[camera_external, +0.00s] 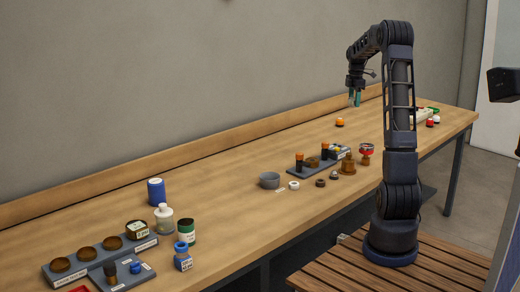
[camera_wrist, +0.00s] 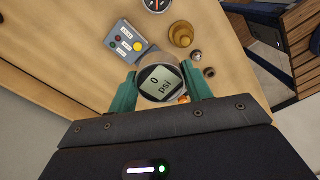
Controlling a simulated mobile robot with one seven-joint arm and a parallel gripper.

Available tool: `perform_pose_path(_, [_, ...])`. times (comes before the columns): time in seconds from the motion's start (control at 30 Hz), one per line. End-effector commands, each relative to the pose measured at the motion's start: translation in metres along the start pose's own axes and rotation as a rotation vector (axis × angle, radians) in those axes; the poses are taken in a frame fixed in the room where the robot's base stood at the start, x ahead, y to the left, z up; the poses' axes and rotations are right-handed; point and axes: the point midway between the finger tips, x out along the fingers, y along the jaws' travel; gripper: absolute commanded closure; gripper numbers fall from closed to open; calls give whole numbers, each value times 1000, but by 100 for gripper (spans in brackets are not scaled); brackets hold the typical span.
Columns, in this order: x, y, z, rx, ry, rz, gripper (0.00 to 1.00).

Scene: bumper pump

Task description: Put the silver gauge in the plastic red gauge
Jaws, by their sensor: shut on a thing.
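My gripper (camera_external: 355,98) is raised above the far part of the table, its green fingers pointing down. In the wrist view, the fingers are shut on the silver gauge (camera_wrist: 160,82), a round silver body with a grey display reading "0 psi". A red-topped item with a pale face (camera_external: 366,149), which looks like the red gauge, stands on the table near the front edge. In the wrist view, a round dial with a red pointer (camera_wrist: 157,4) is cut off by the top edge. The held gauge is well apart from it.
A button box (camera_wrist: 131,43) and a brass-coloured fitting (camera_wrist: 181,34) lie nearby. Jars and a cup tray (camera_external: 100,262) occupy the near end. The table between has bare space.

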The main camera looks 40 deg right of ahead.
Motion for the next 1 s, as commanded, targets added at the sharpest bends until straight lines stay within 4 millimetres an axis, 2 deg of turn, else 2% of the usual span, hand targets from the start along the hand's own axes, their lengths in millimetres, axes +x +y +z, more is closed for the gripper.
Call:
perform_pose_path(0.03, [-2,-2,21,35,0,1,77])
perform_pose_path(0.1, [-4,-5,42,73,-1,0,77])
perform_pose_path(0.2, [-6,-8,64,111,-1,1,77])
perform_pose_path(0.3, [-8,-11,76,134,-1,0,77])
perform_pose_path(0.47, [4,-12,83,145,-1,-2,77])
perform_pose_path(1.0, [118,-13,82,145,0,-4,77])
